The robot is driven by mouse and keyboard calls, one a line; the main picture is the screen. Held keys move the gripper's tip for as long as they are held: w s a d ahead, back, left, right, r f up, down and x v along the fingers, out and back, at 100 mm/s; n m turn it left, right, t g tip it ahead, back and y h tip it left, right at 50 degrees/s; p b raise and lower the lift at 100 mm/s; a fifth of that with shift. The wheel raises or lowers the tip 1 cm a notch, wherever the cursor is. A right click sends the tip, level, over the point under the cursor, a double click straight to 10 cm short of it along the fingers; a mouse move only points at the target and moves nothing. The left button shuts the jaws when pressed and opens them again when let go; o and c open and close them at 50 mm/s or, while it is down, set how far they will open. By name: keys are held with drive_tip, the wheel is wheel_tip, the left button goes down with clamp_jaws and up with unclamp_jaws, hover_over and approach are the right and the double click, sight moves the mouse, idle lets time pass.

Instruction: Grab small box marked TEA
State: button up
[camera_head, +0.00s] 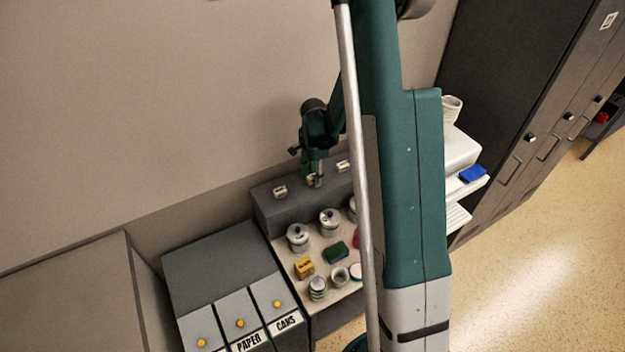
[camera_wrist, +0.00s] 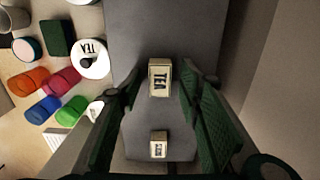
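A round white canister (camera_wrist: 93,60) left of the shelf also reads TEA. Coloured items, such as an orange one (camera_wrist: 29,82), lie near it. In the head view, metal canisters (camera_head: 298,237), a yellow box (camera_head: 304,268) and a green block (camera_head: 335,252) crowd the counter before the shelf.

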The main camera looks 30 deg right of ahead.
sight(313, 176)
drive_tip(key=shift+c, duration=0.6)
drive_tip(key=c, duration=0.8)
drive_tip(key=shift+o, duration=0.2)
drive_tip(key=shift+r, duration=0.2)
wheel_tip(313, 176, up, 10)
drive_tip(key=shift+f, duration=0.2)
